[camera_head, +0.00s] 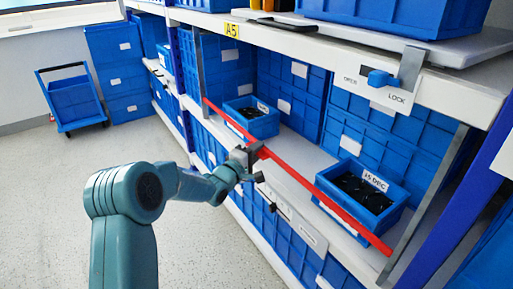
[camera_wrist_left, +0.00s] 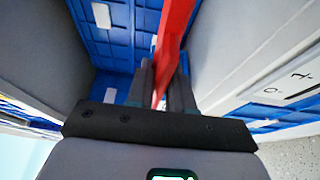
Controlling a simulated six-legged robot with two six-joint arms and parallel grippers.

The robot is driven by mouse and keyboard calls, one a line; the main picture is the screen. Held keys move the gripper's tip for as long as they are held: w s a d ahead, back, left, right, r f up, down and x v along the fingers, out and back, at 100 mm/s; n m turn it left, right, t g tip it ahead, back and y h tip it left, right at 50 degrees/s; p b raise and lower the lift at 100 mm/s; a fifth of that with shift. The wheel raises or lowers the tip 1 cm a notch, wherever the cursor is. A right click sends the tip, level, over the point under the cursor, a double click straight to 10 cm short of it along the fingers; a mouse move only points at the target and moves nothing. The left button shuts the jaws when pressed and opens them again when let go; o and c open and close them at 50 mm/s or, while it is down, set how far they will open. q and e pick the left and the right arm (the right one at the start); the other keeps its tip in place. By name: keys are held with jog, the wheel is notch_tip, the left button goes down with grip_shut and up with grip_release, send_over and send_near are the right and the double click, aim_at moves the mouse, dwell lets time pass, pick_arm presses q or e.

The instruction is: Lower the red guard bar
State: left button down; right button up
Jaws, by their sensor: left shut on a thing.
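The red guard bar (camera_head: 323,200) runs slantwise across the front of the shelf bay in the head view, from upper left to lower right, between two grey metal side strips. My left gripper (camera_head: 254,152) is shut on the bar a little left of its middle. In the left wrist view the bar (camera_wrist_left: 172,38) passes between the two dark fingers (camera_wrist_left: 165,85). A blue rotary switch (camera_head: 379,78) sits on a plate marked OPEN and LOCK on the upper shelf edge, at the right. My right gripper is not in view.
Behind the bar, two blue bins (camera_head: 252,122) (camera_head: 362,192) with dark contents stand on the white shelf. A blue cart (camera_head: 72,100) stands at the far left. The floor (camera_head: 45,200) left of my arm is clear.

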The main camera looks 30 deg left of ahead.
pick_arm(q)
jog(key=shift+f, duration=0.3)
jog(key=c, duration=1.2)
grip_release()
jog(key=shift+o, duration=0.2)
jog(key=shift+s+r, duration=0.1)
jog(key=shift+s, duration=0.3)
jog(key=s+p, duration=0.3)
jog(key=s, duration=1.2)
jog(key=shift+s+p, duration=0.25)
jog(key=shift+p, duration=0.15)
